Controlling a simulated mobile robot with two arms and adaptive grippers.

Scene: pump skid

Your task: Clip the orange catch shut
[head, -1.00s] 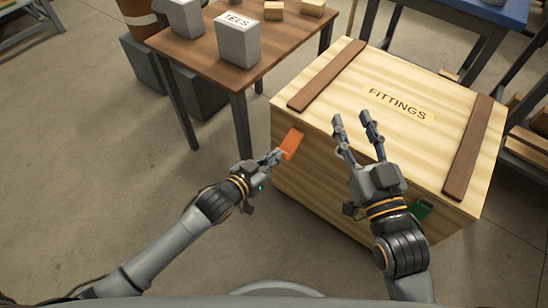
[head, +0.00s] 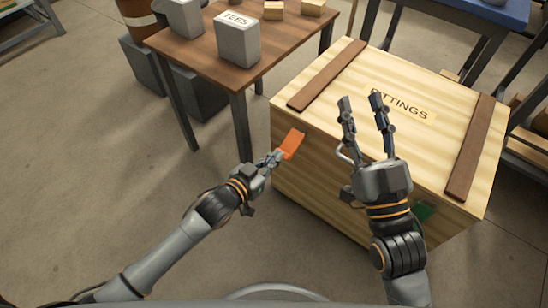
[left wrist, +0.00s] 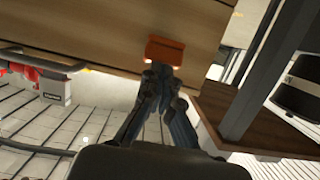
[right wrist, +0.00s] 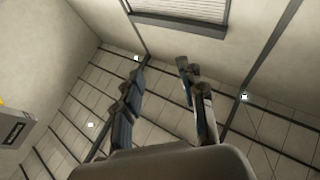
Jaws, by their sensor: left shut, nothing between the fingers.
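The orange catch (head: 292,144) is on the front of the wooden FITTINGS crate (head: 330,200), near its left end just below the lid. It tilts outward from the crate in the head view. In the left wrist view the orange catch (left wrist: 165,50) lies right at the fingertips. My left gripper (head: 277,157) is shut and empty, its tips at the catch's lower edge; whether they touch I cannot tell. My right gripper (head: 360,100) is open and empty, above the crate's lid. In the right wrist view its fingers (right wrist: 162,68) are apart with nothing between them.
A green catch (head: 424,211) is on the crate's front, partly behind my right wrist. A brown table (head: 200,50) with a grey TEES box (head: 238,42) and small blocks stands at the back left. A blue bench (head: 450,12) is at the back right. Floor to the left is clear.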

